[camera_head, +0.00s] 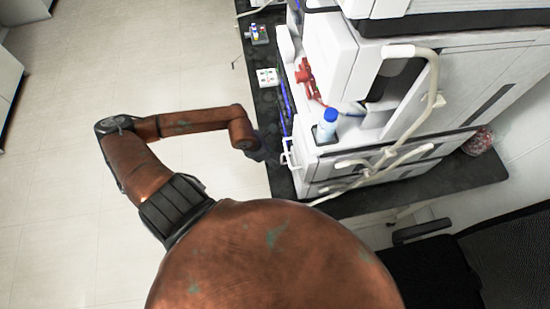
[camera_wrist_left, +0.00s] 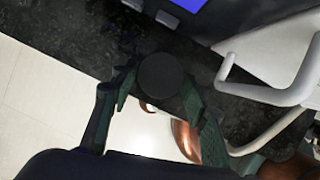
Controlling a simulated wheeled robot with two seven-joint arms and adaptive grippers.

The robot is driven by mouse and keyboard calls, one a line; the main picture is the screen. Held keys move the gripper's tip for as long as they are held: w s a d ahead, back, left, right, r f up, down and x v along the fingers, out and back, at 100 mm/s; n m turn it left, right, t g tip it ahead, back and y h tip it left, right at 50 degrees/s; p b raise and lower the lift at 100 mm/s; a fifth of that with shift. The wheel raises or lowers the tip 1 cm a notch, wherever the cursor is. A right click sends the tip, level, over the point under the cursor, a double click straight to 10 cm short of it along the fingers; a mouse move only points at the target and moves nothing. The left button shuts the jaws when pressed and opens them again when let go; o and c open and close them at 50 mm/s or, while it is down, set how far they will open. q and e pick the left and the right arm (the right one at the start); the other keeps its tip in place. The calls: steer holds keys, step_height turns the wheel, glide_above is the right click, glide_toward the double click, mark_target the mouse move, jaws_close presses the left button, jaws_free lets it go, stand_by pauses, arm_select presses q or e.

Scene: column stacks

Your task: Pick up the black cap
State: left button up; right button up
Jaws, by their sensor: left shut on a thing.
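My left gripper (camera_wrist_left: 158,95) fills the middle of the left wrist view. Its two dark green fingers are shut on the black cap (camera_wrist_left: 160,74), a round dark disc between the fingertips. The cap appears over the edge of the dark speckled counter (camera_wrist_left: 55,30); whether it touches the counter I cannot tell. In the head view my left gripper (camera_head: 265,150) is a small dark shape at the end of my brown left arm, beside the counter edge. The cap cannot be made out there. My right gripper is in neither view.
A white looped handle (camera_wrist_left: 290,95) stands close right of the gripper. White lab machines (camera_head: 340,60) with pale tubing fill the right side. A blue-capped bottle (camera_head: 327,125) and a red object (camera_head: 304,78) stand on them. A black chair (camera_head: 500,260) is at lower right. Floor at left is clear.

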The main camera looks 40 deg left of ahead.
mark_target(276, 157)
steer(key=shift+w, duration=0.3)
arm_select(q)
steer(key=shift+r, duration=0.45)
step_height(276, 157, up, 2)
steer(key=shift+r, duration=0.1)
steer(key=s+d+r+p, duration=0.3)
steer(key=s+r+p, duration=0.3)
steer(key=s+r, duration=0.4)
steer(key=s, duration=0.3)
steer(key=shift+s, duration=0.3)
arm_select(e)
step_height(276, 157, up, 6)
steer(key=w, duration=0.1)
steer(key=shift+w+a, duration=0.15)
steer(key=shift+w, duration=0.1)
